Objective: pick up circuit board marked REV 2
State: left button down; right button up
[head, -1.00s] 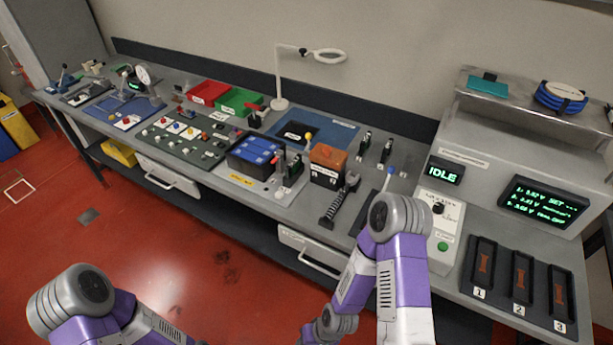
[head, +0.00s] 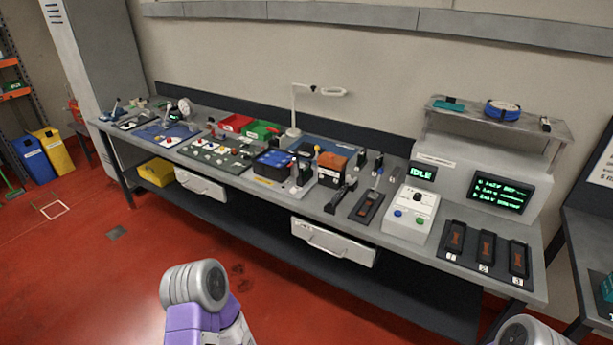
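I cannot make out a circuit board marked REV 2; small labels on the bench are too small to read. The grey workbench (head: 270,205) holds many small parts. A dark green mat (head: 207,150) with several small coloured parts lies left of the middle. Neither gripper is in view. Only a purple and grey link of one of my arms shows at the bottom centre, and a grey joint at the bottom right corner.
A blue-topped battery case (head: 272,162), an orange-brown box (head: 333,165) and red (head: 235,122) and green (head: 262,131) bins stand on the bench. The tester (head: 421,173) reads IDLE, near three numbered slots (head: 486,251). Another table (head: 586,240) stands at right. The red floor in front is clear.

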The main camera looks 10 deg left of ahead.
aim_at(305, 169)
jog(key=u, duration=0.95)
jog(key=i, duration=0.8)
jog(key=u, duration=1)
jog(key=i, duration=1.55)
jog(key=z, duration=0.55)
